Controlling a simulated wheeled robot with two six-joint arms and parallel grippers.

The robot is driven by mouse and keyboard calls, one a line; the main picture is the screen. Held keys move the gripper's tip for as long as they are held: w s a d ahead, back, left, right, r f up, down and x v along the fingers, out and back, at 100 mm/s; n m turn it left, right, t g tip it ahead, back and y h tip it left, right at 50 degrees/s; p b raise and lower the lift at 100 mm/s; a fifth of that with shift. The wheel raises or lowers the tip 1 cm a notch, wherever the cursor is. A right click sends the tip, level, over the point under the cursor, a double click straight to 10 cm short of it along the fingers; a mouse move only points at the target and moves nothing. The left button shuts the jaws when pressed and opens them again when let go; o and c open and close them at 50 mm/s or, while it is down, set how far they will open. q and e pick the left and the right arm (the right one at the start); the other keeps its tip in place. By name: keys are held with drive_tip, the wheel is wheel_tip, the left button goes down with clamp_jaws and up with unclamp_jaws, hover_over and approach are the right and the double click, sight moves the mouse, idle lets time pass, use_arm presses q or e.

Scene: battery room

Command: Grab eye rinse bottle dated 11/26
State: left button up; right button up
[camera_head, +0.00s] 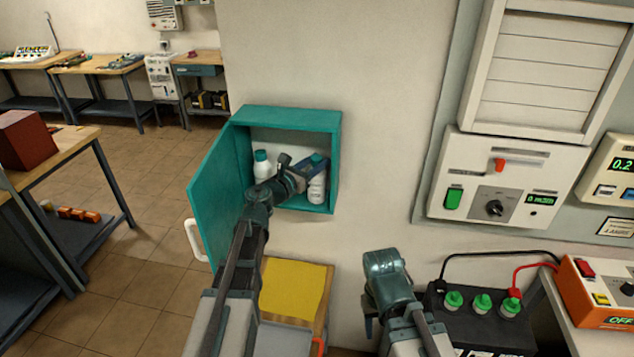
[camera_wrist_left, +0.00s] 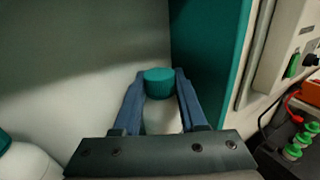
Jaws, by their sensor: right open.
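Two white bottles with teal caps stand in an open teal wall cabinet (camera_head: 336,150). The left bottle (camera_head: 262,167) stands apart from my gripper; part of it shows at the left edge of the left wrist view (camera_wrist_left: 22,160). My left gripper (camera_head: 312,170) reaches into the cabinet with its blue fingers on either side of the right bottle (camera_head: 317,188). In the left wrist view, this bottle's cap (camera_wrist_left: 159,83) sits between the fingertips, and the bottle fills the gap. No date is readable on either bottle. My right gripper (camera_head: 368,318) is outside the cabinet, low and empty.
The cabinet door (camera_head: 212,190) hangs open to the left, with a white handle (camera_head: 194,240). A yellow-topped stand (camera_head: 297,288) is below. A black battery (camera_head: 475,325) with green caps and an orange device (camera_head: 598,290) stand at right. Workbenches stand at left.

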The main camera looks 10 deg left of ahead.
use_arm(q)
clamp_jaws()
idle(0.9)
drive_tip(key=shift+r, duration=0.15)
